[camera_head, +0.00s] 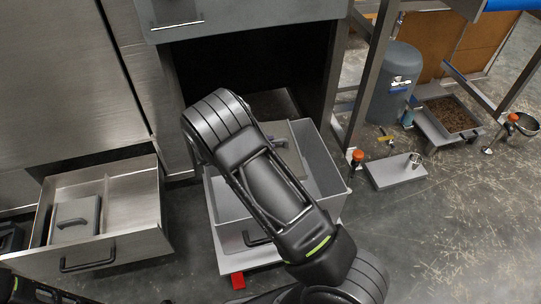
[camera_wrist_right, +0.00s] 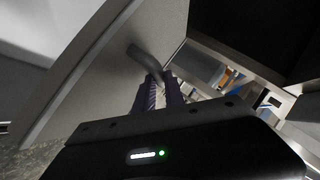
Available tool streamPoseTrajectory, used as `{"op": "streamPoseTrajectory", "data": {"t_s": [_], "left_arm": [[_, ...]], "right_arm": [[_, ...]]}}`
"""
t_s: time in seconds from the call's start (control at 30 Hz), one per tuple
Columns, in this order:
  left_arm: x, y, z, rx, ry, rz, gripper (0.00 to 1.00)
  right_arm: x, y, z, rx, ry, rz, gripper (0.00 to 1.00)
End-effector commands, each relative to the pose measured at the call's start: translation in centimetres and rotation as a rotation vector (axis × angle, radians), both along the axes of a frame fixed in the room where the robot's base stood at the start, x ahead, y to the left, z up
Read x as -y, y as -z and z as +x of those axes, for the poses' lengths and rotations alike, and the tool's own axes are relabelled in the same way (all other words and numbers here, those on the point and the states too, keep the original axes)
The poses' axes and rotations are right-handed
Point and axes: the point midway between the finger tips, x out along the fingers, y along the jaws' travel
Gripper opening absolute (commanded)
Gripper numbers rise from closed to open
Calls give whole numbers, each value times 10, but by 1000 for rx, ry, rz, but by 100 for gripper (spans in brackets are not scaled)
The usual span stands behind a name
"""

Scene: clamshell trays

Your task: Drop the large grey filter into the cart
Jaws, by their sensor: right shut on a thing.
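The large grey filter (camera_head: 297,160) is a flat panel with a bar handle, partly hidden behind my right arm. It shows inside or just above the open grey bin of the cart (camera_head: 326,165); I cannot tell whether it touches the bottom. My right gripper (camera_wrist_right: 157,88) is shut on the handle, its purple fingers around the bar, and the filter panel (camera_wrist_right: 105,80) fills the left of the wrist view. In the head view its purple fingers show only partly beside my arm. Part of my left arm shows at the lower left edge; its fingers do not show.
An open metal drawer (camera_head: 135,205) at left holds a smaller grey handled block (camera_head: 75,218). A dark machine opening (camera_head: 250,70) is behind the cart. At right are a grey tank (camera_head: 392,85), a low platform (camera_head: 392,175) and a tray of pellets (camera_head: 448,115). The right floor is mostly clear.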

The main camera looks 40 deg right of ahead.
Motion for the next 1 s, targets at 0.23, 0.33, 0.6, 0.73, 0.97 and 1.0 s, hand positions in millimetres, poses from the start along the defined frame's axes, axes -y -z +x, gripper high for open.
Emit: {"op": "streamPoseTrajectory", "data": {"t_s": [0.23,0.33,0.6,0.73,0.97,1.0], "left_arm": [[0,9,0,0,0,0,38],[0,9,0,0,0,0,38],[0,16,0,1,0,0,38],[0,29,1,1,-3,1,38],[-3,57,4,5,-11,5,38],[-5,61,5,8,-14,7,38]], "right_arm": [[16,12,2,0,30,-1,0],[16,11,2,0,30,-1,0],[15,18,2,0,29,0,0],[15,30,2,-1,28,-1,0],[15,57,2,0,29,0,0],[15,61,2,0,29,0,0]]}}
